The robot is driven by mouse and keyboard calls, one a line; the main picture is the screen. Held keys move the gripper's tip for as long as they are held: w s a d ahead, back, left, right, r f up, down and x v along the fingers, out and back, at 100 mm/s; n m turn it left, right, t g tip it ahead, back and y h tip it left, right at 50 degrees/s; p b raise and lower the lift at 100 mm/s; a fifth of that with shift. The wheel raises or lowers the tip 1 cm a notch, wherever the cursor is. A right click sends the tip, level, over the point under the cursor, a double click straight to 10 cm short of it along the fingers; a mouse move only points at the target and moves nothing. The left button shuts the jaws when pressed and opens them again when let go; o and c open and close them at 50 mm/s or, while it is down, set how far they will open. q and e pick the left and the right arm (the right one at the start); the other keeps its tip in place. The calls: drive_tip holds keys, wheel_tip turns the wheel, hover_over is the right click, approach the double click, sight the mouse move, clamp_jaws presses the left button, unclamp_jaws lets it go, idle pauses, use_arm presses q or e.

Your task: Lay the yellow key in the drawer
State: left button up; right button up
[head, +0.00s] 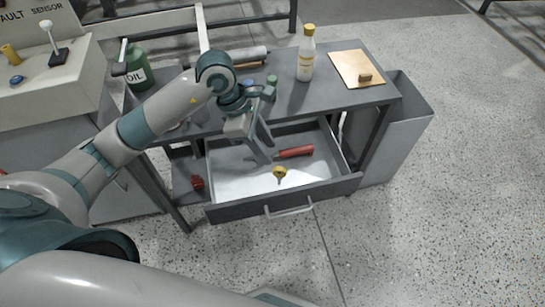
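The yellow key (280,173) is inside the open drawer (236,187), over its pale floor near the front wall. It appears to lie on that floor, apart from the gripper. My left gripper (266,149) points down above the drawer, behind and slightly left of the key. Its two fingers look spread, with nothing visible between them. My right gripper is not in view.
A red-handled tool (295,152) lies in the drawer behind the key. The grey bench top (290,98) above holds a white bottle (306,56) and a tan board (357,69). A green oil can (138,68) stands at left. A grey bin (400,130) stands at right.

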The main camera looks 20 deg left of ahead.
use_arm(q)
drive_tip(key=shift+v, duration=0.9)
idle(0.3)
idle(0.4)
